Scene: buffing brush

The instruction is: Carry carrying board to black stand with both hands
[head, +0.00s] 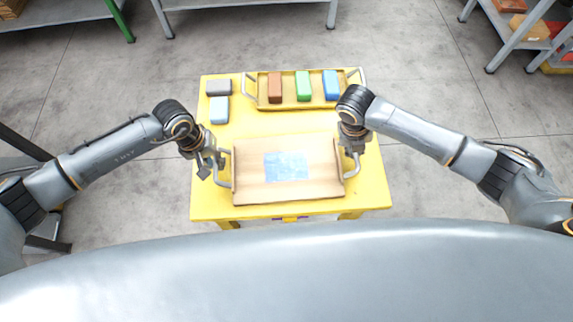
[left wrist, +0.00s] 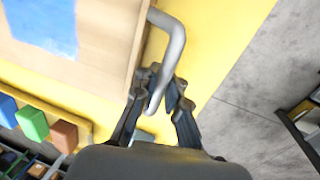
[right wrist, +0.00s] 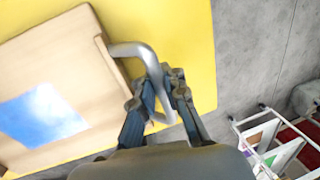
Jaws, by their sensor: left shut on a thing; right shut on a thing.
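The carrying board (head: 250,185) is a pale wooden tray with a blue patch in its middle and a grey metal handle at each end. It is over the front part of the yellow table; I cannot tell whether it touches the top. My left gripper (head: 213,166) is shut on the left handle, which shows between its fingers in the left wrist view (left wrist: 160,92). My right gripper (head: 352,148) is shut on the right handle, also seen in the right wrist view (right wrist: 161,92). I cannot make out the black stand for certain.
The yellow table (head: 207,205) also bears a yellow tray (head: 262,95) with brown, green and blue blocks at the back. A grey block (head: 218,87) and a light blue block (head: 219,110) lie back left. Grey shelves stand far off; the floor around the table is mostly clear.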

